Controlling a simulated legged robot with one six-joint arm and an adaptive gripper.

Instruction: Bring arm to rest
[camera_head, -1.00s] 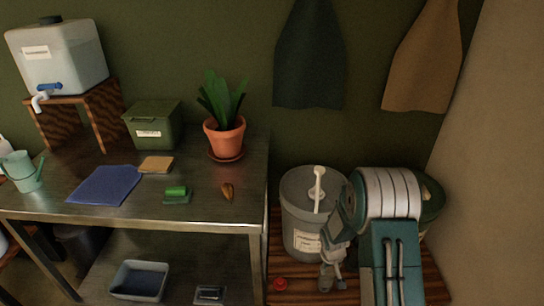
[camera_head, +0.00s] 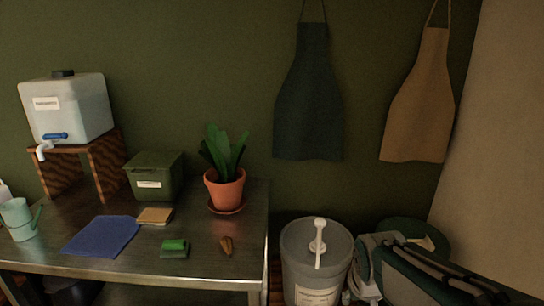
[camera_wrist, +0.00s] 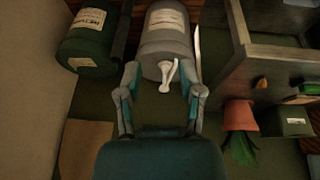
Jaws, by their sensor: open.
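My gripper (camera_wrist: 163,88) is in the wrist view, its two fingers spread apart with nothing held between them. Beyond the fingertips is a grey bucket (camera_wrist: 165,32) with a white pump and a label. In the head view the grey bucket (camera_head: 312,262) stands right of the table, its pump upright on the lid. My arm (camera_head: 420,275) is folded at the bottom right of the head view, and the gripper's fingers are not clear there. A dark green bucket (camera_head: 437,243) is partly hidden behind my arm. It also shows in the wrist view (camera_wrist: 87,45).
Two aprons hang on the wall above the buckets. A side wall bounds the right.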

